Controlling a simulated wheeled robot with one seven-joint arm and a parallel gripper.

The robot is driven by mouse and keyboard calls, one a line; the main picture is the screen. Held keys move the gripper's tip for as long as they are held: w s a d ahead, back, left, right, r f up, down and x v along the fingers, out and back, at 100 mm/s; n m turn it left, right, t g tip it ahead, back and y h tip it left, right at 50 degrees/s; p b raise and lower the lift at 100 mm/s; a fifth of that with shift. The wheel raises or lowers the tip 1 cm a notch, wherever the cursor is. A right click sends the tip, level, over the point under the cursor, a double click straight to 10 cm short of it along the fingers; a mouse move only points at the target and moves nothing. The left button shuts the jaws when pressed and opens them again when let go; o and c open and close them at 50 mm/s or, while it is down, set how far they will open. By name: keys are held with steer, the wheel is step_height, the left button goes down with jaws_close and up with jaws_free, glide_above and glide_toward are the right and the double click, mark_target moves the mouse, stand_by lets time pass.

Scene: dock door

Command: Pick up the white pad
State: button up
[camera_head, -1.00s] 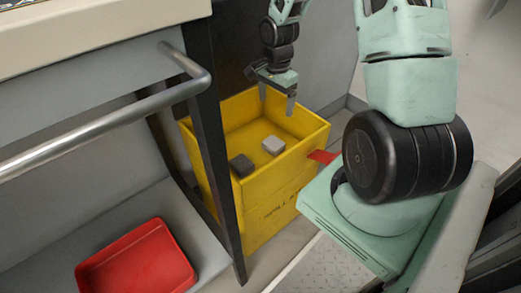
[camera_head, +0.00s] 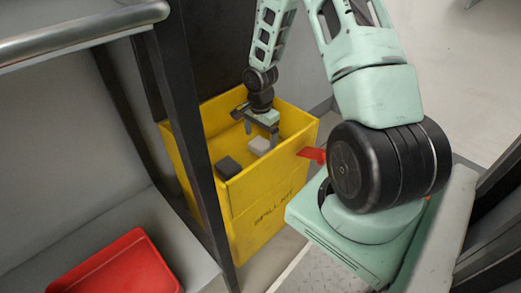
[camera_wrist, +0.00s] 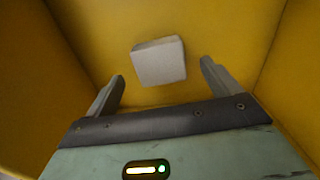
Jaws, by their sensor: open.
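The white pad (camera_head: 259,146) is a pale block inside the yellow spill kit bin (camera_head: 250,194). In the wrist view the white pad (camera_wrist: 159,62) lies ahead of and between the two fingers, apart from both. My gripper (camera_head: 261,130) is open and reaches down into the bin from above, close to the pad. In the wrist view my gripper (camera_wrist: 160,85) shows its fingers spread wider than the pad, with nothing held. A dark grey block (camera_head: 228,167) lies in the bin, left of and nearer than the pad.
The bin's yellow walls surround my gripper. A dark table leg (camera_head: 196,150) stands close at the bin's left. A red tray (camera_head: 118,268) lies on the grey shelf at lower left. A red piece (camera_head: 312,154) sticks out at the bin's right side. A metal rail (camera_head: 85,30) crosses the upper left.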

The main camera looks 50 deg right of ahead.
mark_target(261, 143)
step_height(261, 143, down, 3)
steer(key=shift+f+b, duration=0.1)
steer(key=shift+b, duration=0.35)
steer(key=c, duration=1.1)
steer(key=shift+o, duration=0.2)
step_height(261, 143, up, 10)
steer(key=p, duration=0.4)
steer(key=shift+p, duration=0.4)
steer(key=shift+o, duration=0.5)
